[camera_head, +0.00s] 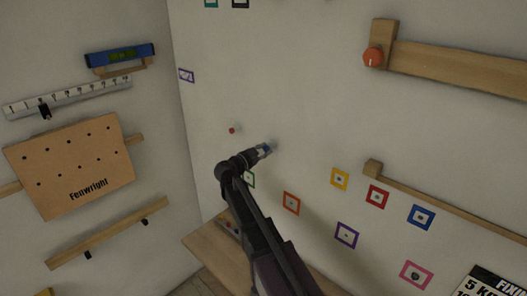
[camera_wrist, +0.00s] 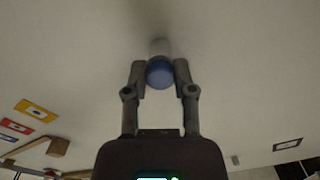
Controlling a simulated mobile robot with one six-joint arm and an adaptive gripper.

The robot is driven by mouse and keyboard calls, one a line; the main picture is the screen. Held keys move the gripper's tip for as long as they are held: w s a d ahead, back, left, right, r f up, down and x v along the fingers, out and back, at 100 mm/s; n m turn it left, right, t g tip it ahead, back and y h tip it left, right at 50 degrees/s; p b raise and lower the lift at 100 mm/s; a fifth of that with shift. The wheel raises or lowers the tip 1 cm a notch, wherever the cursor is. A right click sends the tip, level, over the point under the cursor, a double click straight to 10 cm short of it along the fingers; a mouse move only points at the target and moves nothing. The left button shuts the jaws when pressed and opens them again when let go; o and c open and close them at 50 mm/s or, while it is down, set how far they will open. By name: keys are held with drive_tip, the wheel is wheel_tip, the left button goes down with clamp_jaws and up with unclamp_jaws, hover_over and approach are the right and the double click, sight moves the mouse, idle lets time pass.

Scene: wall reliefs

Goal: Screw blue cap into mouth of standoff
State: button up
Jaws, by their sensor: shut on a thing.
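The blue cap (camera_wrist: 160,74) is round and sits between the fingertips of my gripper (camera_wrist: 160,79) in the wrist view. My gripper is shut on it. Just beyond the cap is the pale standoff (camera_wrist: 159,47), which projects from the wall and lies in line with the cap. The cap looks close against the standoff, but I cannot tell how deep it is in the mouth, which is hidden. In the head view my gripper (camera_head: 262,150) reaches to the wall, with a bit of blue showing at its fingers and the standoff (camera_head: 273,145) just past them.
A small red-tipped peg (camera_head: 232,130) stands on the wall to the left. Coloured square frames (camera_head: 291,203) are spread over the wall below and right. A wooden shelf (camera_head: 215,250) is under my arm. Wooden rails (camera_head: 450,207) are at right, and a pegboard (camera_head: 70,165) hangs on the left wall.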

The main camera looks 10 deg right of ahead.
drive_tip(key=o, duration=1)
drive_tip(key=shift+w+d, duration=0.1)
drive_tip(key=shift+d, duration=0.05)
drive_tip(key=v, duration=1.2)
